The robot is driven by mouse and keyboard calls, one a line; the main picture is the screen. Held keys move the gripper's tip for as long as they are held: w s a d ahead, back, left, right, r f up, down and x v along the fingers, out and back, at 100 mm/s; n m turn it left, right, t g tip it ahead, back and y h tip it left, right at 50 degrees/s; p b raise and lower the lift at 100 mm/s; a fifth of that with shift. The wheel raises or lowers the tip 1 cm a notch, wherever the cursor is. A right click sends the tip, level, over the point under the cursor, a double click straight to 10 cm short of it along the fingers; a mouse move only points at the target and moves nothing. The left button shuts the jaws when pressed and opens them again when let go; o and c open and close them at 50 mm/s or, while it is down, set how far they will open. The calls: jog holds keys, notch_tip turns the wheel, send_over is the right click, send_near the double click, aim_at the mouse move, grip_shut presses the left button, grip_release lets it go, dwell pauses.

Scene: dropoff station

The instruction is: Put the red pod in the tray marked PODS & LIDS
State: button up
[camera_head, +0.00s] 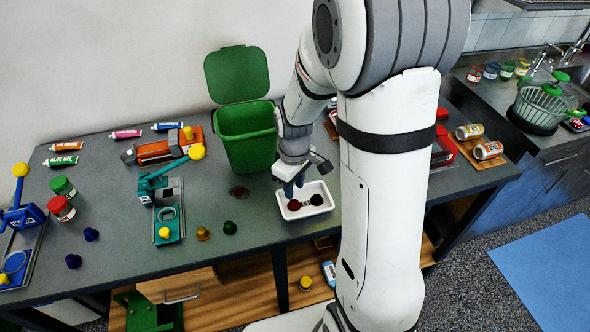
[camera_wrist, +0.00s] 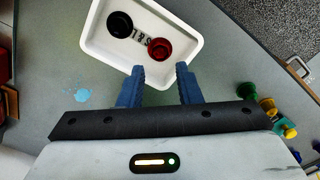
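The white tray (camera_head: 303,214) stands on the counter below my gripper; it also shows in the wrist view (camera_wrist: 92,46). The red pod (camera_wrist: 160,50) lies inside it, towards the right side in the wrist view, and shows dark red in the head view (camera_head: 294,205). A black pod (camera_wrist: 120,24) lies in the tray beside it, with a gap between the two. Dark lettering on the tray floor is partly hidden. My gripper (camera_wrist: 159,68) is open and empty, its blue fingers apart, just short of the red pod in the wrist view.
A green bin (camera_head: 246,135) with its lid up stands behind the tray. A teal press (camera_head: 168,213), an orange device (camera_head: 160,147), a green pod (camera_head: 230,227) and a yellow pod (camera_head: 203,233) are to the left. A dark spot (camera_head: 240,193) marks the counter.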

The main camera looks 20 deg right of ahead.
notch_tip(320, 180, up, 6)
jog(key=s+r+m+t, duration=0.3)
jog(key=s+r+m, duration=0.4)
jog(key=s+r, duration=0.3)
jog(key=shift+s+m, duration=0.3)
jog(key=shift+s, duration=1.8)
jog(key=shift+d+r, duration=0.1)
